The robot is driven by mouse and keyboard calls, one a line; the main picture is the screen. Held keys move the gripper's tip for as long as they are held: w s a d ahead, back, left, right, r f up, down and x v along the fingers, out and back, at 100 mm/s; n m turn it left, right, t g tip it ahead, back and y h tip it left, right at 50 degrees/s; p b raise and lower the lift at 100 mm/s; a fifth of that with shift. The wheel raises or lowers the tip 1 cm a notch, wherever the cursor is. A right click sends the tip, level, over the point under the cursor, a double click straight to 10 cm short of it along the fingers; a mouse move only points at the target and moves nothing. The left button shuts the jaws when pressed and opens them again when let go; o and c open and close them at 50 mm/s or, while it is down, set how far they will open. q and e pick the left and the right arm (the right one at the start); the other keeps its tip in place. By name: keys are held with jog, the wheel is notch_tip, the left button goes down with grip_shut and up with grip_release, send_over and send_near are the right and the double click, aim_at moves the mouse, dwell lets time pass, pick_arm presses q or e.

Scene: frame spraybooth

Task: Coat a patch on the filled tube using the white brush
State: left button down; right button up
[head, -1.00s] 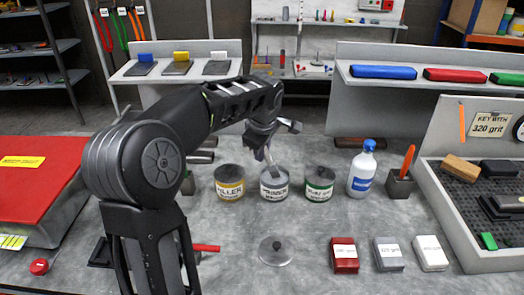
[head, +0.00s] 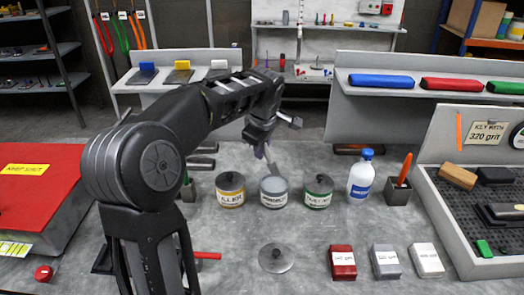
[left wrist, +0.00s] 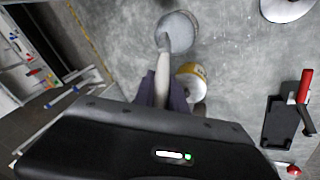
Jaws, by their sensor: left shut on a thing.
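My left gripper (head: 262,148) is shut on the white brush (left wrist: 162,75), whose pale handle runs out between the fingers. The brush points down at the open middle can (head: 273,195), and its tip overlaps the can's grey opening. In the left wrist view the tip lies over the grey contents of that can (left wrist: 180,25); how deep it sits I cannot tell. I cannot make out the filled tube; my left arm covers part of the bench. My right gripper is out of view.
A filler can (head: 230,192) and a green-labelled can (head: 318,195) flank the middle can. A loose lid (head: 277,258) lies in front. A white bottle (head: 360,182), a pencil holder (head: 397,190) and a red block (head: 342,262) stand right. A red-handled tool (left wrist: 304,88) lies left.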

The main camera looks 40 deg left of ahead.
pick_arm(q)
jog(key=shift+r+p, duration=0.7)
jog(key=shift+r, duration=0.75)
